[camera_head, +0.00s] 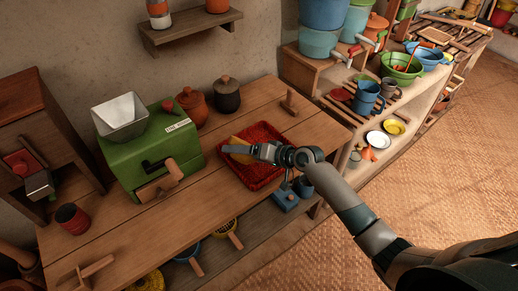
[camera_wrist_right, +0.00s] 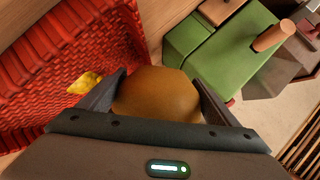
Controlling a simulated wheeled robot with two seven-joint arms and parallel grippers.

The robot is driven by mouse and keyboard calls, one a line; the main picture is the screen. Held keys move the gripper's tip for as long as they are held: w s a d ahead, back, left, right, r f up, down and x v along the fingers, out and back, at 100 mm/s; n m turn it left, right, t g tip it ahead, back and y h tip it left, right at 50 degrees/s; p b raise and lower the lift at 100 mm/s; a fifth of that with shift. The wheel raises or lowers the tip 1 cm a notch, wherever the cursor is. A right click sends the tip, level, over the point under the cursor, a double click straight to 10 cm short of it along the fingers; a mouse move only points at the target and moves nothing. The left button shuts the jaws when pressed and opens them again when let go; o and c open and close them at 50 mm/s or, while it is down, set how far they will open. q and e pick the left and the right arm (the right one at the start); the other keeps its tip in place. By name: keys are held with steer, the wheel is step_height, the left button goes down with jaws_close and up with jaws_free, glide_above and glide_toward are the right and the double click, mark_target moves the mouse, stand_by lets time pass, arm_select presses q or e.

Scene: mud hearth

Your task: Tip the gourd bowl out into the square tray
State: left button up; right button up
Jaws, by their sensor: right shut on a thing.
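The square tray (camera_head: 268,178) is red and woven and lies on the wooden bench. My right gripper (camera_head: 232,149) reaches in from the right over the tray's left part. It is shut on the tan gourd bowl (camera_head: 241,140), partly hidden behind the gripper in the head view. In the right wrist view the rounded brown bowl (camera_wrist_right: 158,93) sits between the two fingers of the gripper (camera_wrist_right: 160,100), and its inside is hidden. The red tray (camera_wrist_right: 60,60) fills the left there. A small yellow thing (camera_wrist_right: 85,82) shows against it beside a finger. My left gripper is not in view.
A green mill (camera_head: 150,150) with a metal hopper stands left of the tray. Two lidded pots (camera_head: 227,95) stand behind, and a red cup (camera_head: 72,218) is at front left. A wooden peg (camera_head: 290,102) rises at the back right.

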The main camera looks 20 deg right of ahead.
steer(key=shift+w+d, duration=0.15)
steer(key=shift+d, duration=0.05)
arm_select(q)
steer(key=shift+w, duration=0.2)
arm_select(e)
steer(key=shift+a+r, duration=0.1)
steer(key=shift+a, duration=0.05)
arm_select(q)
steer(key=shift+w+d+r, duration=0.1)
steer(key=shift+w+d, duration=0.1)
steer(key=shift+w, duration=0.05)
arm_select(e)
steer(key=shift+d+m, duration=0.2)
steer(key=shift+m, duration=0.1)
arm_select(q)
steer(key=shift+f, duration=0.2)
arm_select(e)
steer(key=shift+a, duration=0.15)
steer(key=shift+d+y, duration=0.2)
steer(key=shift+y, duration=0.1)
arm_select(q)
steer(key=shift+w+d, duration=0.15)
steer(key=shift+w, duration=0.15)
arm_select(e)
steer(key=shift+a, duration=0.15)
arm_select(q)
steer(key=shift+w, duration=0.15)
arm_select(e)
steer(key=shift+f, duration=0.2)
